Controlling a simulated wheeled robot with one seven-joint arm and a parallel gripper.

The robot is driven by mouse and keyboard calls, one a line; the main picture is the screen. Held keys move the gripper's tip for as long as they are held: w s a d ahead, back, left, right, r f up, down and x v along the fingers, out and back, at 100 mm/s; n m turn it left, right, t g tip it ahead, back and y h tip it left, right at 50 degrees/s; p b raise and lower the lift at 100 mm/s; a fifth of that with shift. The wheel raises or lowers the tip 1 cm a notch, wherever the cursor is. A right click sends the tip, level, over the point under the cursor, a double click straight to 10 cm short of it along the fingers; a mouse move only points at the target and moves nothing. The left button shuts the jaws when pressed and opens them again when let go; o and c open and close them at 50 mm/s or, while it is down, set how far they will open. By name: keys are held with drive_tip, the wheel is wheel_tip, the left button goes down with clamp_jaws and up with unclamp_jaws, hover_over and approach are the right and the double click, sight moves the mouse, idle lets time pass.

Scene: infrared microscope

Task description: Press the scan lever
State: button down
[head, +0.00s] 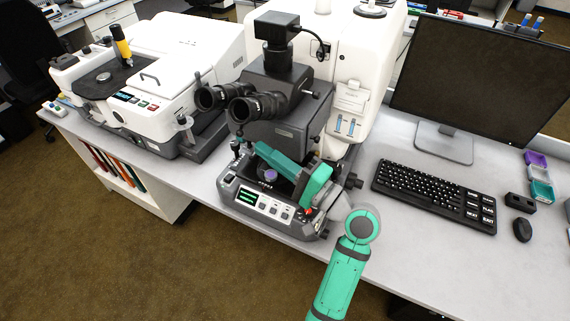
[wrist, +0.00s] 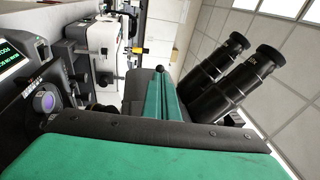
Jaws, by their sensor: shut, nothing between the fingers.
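The infrared microscope (head: 272,122) stands on the bench in the middle of the head view, with black eyepieces above a dark base. A small black ball-topped lever (head: 235,147) stands at the left of its base, below the eyepieces; I take it to be the scan lever. In the wrist view a black ball (wrist: 159,69) shows just past the fingertips. My teal gripper (head: 257,147) reaches across the front of the microscope, its fingers shut and empty. In the wrist view the fingers (wrist: 163,80) point toward the ball; whether they touch it I cannot tell.
The eyepieces (wrist: 222,75) are close beside the fingers. The base carries a lit green panel (head: 247,196), buttons and a purple knob (head: 270,175). A white instrument (head: 165,75) stands left; a keyboard (head: 435,193) and monitor (head: 478,75) stand right. Bare bench lies at the right front.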

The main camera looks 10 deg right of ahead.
drive_tip(key=shift+x, duration=2)
drive_tip(key=shift+w, duration=0.1)
